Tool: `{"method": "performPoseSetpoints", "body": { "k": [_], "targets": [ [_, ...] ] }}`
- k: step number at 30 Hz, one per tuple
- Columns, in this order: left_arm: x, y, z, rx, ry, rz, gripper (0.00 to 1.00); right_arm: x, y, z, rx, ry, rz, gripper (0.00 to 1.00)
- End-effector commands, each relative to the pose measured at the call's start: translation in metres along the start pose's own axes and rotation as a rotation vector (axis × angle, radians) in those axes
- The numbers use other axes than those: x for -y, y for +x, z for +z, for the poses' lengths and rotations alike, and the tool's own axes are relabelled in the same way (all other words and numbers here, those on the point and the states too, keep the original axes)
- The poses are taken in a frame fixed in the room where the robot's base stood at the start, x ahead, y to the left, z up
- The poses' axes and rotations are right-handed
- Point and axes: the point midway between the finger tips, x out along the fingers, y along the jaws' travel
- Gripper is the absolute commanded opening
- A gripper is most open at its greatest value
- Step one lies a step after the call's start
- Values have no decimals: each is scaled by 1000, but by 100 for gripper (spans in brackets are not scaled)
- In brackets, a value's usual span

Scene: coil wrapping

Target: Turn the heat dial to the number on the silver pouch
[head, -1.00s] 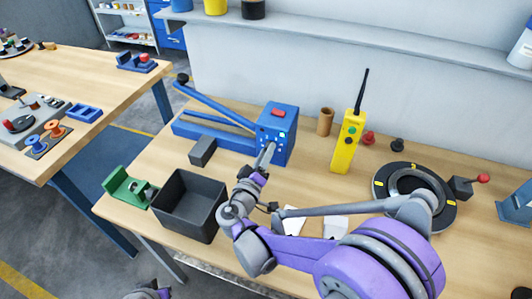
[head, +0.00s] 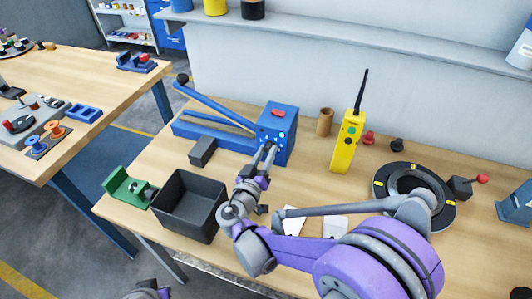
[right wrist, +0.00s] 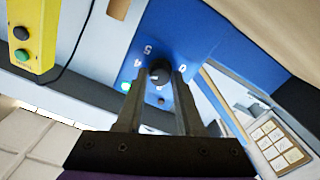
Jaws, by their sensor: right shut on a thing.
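The blue sealer (head: 280,125) stands at the back middle of the bench, with a long lever arm and a red button on top. My right gripper (head: 268,155) reaches its front face. In the right wrist view, my right gripper (right wrist: 160,80) is shut on the black heat dial (right wrist: 160,68), one finger on each side. White digits ring the dial; 5 and 4 seem readable, but its pointer is hidden. I cannot make out the silver pouch or its number; two pale flat pieces (head: 335,226) lie behind my right arm. Part of my left arm's end shows at the bottom edge, its fingers unclear.
A dark open bin (head: 187,235), a green tool (head: 126,186) and a dark block (head: 203,151) stand left of my right arm. A yellow radio-like box (head: 348,140), a brown cup (head: 325,121) and a black ring fixture (head: 442,212) stand right. A shelf runs behind.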

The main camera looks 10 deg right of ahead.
Motion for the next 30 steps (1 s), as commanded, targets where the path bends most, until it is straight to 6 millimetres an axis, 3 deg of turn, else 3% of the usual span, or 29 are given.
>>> {"method": "performPoseSetpoints", "body": {
  "k": [8,9,14,23,30],
  "targets": [
    [0,0,0,0,0,0,0,0,0,0,0,0,0,0],
    [0,0,0,0,0,0,0,0,0,0,0,0,0,40],
    [0,0,0,0,0,0,0,0,0,0,0,-1,0,66],
    [0,0,0,0,0,0,0,0,-2,0,0,-1,0,66],
    [0,2,2,1,0,0,0,1,-35,0,-2,-1,-5,66]
  ]
}}
